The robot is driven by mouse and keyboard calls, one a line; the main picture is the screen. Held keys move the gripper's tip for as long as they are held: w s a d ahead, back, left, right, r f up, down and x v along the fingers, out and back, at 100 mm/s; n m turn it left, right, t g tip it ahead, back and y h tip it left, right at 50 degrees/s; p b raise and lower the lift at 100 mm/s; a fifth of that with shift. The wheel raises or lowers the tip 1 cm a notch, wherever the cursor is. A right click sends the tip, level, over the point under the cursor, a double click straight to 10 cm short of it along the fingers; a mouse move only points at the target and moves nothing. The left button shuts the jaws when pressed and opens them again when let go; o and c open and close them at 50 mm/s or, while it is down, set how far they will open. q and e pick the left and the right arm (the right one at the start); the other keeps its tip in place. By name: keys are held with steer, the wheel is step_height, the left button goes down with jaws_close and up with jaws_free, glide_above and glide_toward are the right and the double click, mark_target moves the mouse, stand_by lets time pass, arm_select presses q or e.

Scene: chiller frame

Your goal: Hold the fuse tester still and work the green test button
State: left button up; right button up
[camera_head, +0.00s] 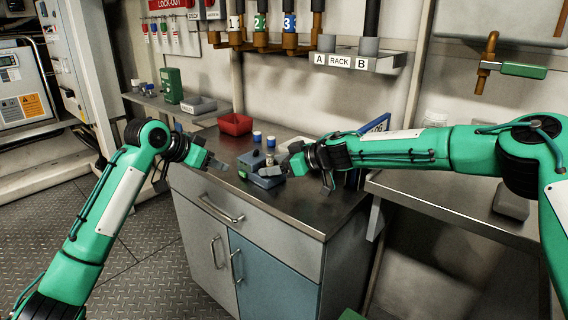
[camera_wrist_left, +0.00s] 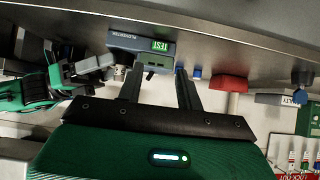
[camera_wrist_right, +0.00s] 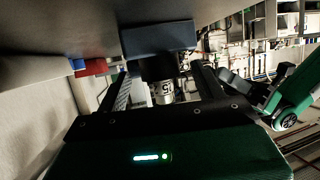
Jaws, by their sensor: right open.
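The fuse tester, a blue-grey box (camera_head: 264,180), sits on the steel worktop near its front edge. The right wrist view shows a dark blue-grey box (camera_wrist_right: 158,37), likely the tester. My left gripper (camera_head: 218,165) is open and empty, left of the tester and apart from it. My right gripper (camera_head: 284,166) is open close to the tester's right side and partly hides it. I cannot tell whether it touches. A cylinder marked 15 (camera_wrist_right: 165,91) shows between its fingers.
A red bin (camera_head: 235,124) and blue-capped jars (camera_head: 257,137) stand behind the tester. A grey tray (camera_head: 198,105) and green box (camera_head: 172,86) are further back left. A blue item marked LOG (camera_head: 376,124) stands behind my right forearm. The floor at front left is clear.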

steer(key=c, duration=1.2)
arm_select(q)
jaws_close()
stand_by(0.8)
